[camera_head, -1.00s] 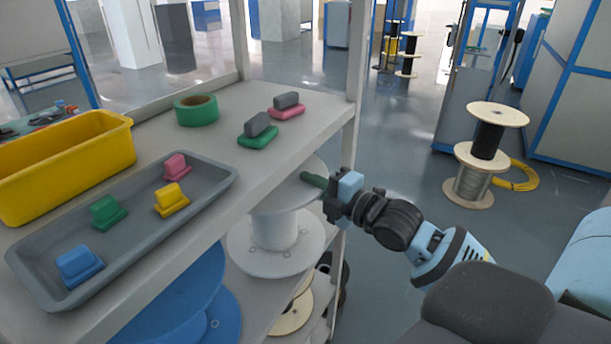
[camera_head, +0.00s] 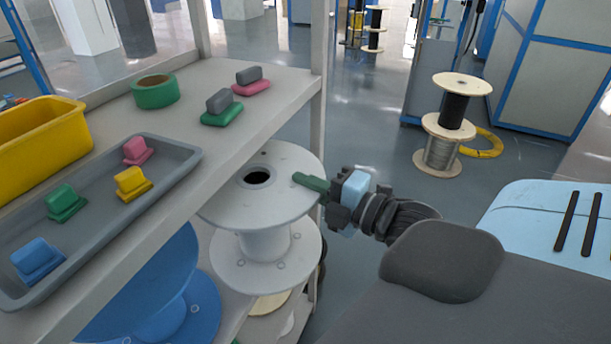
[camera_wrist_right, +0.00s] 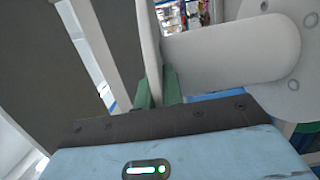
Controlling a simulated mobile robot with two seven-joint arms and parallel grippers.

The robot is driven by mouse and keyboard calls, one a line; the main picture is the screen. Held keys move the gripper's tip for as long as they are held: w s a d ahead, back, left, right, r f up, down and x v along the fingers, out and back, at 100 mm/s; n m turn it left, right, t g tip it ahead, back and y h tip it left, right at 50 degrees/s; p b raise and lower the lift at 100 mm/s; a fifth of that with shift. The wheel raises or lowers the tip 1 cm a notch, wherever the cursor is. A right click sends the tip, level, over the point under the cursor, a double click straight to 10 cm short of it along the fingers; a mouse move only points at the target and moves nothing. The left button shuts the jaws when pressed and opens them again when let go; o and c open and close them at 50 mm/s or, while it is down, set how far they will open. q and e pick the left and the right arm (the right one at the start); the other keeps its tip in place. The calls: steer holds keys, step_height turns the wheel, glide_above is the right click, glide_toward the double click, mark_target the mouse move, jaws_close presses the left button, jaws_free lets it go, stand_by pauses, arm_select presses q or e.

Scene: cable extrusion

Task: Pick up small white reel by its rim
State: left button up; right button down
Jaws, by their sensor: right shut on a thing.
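The small white reel (camera_head: 265,243) shows in the head view beside the shelf's right end, with its upper flange tilted toward the camera and a dark hole in its middle. My right gripper (camera_head: 308,182) is at the right edge of that upper flange, its green fingers on the rim. In the right wrist view the green fingers (camera_wrist_right: 158,90) stand on either side of the thin white flange (camera_wrist_right: 149,45), shut on it. The reel's core (camera_wrist_right: 225,55) and other flange lie to the right there. My left gripper is not in view.
The shelf board (camera_head: 285,95) holds a yellow bin (camera_head: 75,150), a grey tray (camera_head: 188,160) with coloured blocks, and green tape (camera_head: 155,94). A shelf post (camera_head: 317,125) stands close to the reel. A blue reel (camera_head: 160,290) is below.

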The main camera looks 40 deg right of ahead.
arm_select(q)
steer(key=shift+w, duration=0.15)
arm_select(e)
steer(key=shift+r, duration=0.1)
